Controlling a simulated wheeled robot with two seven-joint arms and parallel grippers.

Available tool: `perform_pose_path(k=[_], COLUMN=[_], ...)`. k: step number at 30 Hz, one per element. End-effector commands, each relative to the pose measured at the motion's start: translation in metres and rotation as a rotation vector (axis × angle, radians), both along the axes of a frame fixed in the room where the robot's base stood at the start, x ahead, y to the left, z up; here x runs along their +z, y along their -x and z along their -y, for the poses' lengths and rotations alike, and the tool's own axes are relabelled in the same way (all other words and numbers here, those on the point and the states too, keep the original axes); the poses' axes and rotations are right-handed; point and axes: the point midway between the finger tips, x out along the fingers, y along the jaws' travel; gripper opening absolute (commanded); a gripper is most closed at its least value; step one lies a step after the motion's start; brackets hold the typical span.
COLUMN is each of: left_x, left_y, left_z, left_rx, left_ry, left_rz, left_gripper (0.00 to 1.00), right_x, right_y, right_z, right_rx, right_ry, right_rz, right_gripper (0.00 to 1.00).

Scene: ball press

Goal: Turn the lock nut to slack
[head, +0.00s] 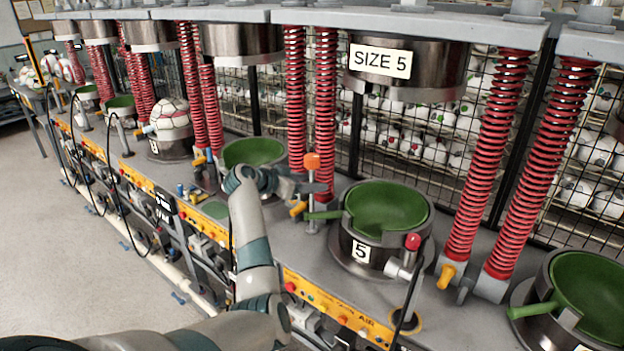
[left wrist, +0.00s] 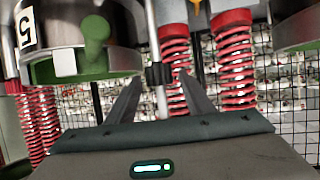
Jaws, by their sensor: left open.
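A thin upright metal post with an orange knob (head: 312,160) on top stands beside the SIZE 5 press cup (head: 385,205). In the left wrist view a dark collar (left wrist: 159,76) sits around the post; it looks like the lock nut, but its setting cannot be read. My left gripper (head: 318,187) is at the post, below the orange knob. In the left wrist view its two fingers are open, one on each side of the collar in the picture. Whether they touch it cannot be told. My right gripper is not in view.
A green handle (head: 322,215) sticks out from the cup towards the post. Red springs (head: 326,110) stand close behind my gripper. A red-topped lever (head: 412,242) is at the cup's front. The press head (head: 405,75) hangs above. The floor at left is clear.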

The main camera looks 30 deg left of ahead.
Motion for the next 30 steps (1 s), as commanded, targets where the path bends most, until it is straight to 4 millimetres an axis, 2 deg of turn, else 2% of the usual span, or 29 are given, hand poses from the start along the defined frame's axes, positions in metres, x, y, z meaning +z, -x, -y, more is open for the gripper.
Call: perform_pose_path(k=[12, 13, 15, 18, 30], left_x=[-0.0027, -0.0027, -0.0028, -0.0027, -0.0041], left_y=[-0.0052, -0.0052, -0.0051, -0.0050, -0.0045], left_z=[0.0014, 0.0014, 0.0015, 0.0015, 0.0017], left_rx=[0.001, 0.001, 0.001, 0.001, 0.040], left_ry=[0.000, 0.000, -0.001, -0.001, -0.003], left_rz=[0.000, 0.000, -0.001, -0.001, -0.002], left_gripper=[0.48, 0.43, 0.26, 0.06, 0.07], right_x=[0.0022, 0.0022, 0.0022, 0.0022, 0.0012], right_y=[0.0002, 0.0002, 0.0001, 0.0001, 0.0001], right_z=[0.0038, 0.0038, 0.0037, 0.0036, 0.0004], right_rx=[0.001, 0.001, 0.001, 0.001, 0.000], right_ry=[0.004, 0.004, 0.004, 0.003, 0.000], right_rz=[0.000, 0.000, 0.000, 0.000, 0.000], right_gripper=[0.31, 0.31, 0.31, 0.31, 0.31])
